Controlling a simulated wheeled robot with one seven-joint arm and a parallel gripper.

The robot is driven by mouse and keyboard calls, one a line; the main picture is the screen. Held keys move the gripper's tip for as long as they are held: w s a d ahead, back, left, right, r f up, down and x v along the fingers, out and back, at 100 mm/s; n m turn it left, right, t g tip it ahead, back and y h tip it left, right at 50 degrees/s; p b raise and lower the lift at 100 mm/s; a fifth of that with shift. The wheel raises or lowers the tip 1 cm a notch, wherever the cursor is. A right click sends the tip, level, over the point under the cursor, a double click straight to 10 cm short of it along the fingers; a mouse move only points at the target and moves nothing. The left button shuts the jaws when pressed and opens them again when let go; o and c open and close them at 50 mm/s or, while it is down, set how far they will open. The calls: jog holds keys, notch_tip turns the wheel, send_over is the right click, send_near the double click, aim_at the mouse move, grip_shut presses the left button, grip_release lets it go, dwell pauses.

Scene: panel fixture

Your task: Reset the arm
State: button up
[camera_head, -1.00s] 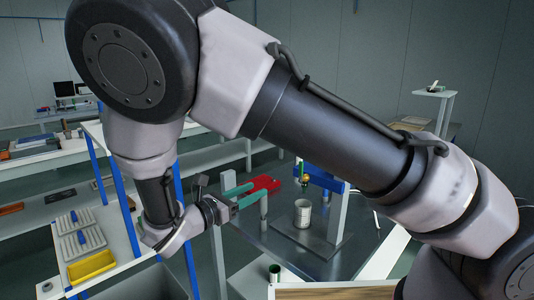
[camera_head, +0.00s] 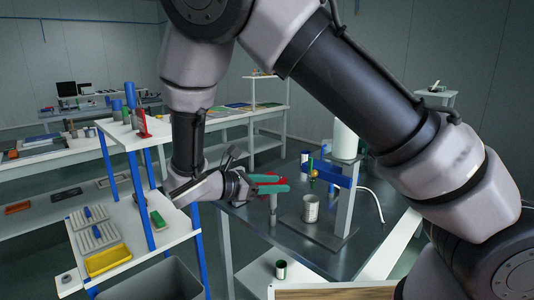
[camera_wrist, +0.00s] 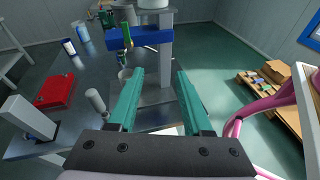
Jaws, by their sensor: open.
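My arm crosses the head view from lower right to top centre, its elbow at the top edge and its forearm hanging down. My gripper (camera_head: 282,184) points right toward the panel fixture, its green fingers spread. In the wrist view the open fingers (camera_wrist: 158,75) are apart with nothing between them. A blue beam (camera_wrist: 152,36) on a post is ahead, with a green and yellow tool in front of it; the beam (camera_head: 340,177) also shows in the head view. A red box (camera_wrist: 57,90) lies left of the fingers, partly hidden behind them in the head view.
A metal can (camera_head: 311,209) stands on the fixture's base plate. A grey bin (camera_head: 150,283) and yellow tray (camera_head: 107,260) are lower left. A blue-post shelf (camera_head: 138,190) stands beside my forearm. In the wrist view, a pink tube (camera_wrist: 262,103) curves at right near boxes on a pallet.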

jog(key=s+d+r+m+g+y, duration=0.1)
jog(key=d+r+m+g+y, duration=0.3)
jog(key=d+m, duration=0.25)
jog(key=s+d+r+m+g+y, duration=0.1)
jog(key=d+r+m+g+y, duration=0.25)
jog(key=d+m, duration=0.35)
jog(key=s+d+r+m+t+y, duration=0.3)
jog(key=d+r+m, duration=0.1)
jog(key=r+m, duration=0.3)
jog(key=s+d+r+m+t+y, duration=0.3)
jog(key=s+d+r+m+y, duration=0.1)
jog(key=r, duration=0.5)
jog(key=d+m, duration=0.1)
jog(key=m, duration=0.1)
jog(key=shift+d+m+t, duration=0.2)
jog(key=shift+m+t, duration=0.15)
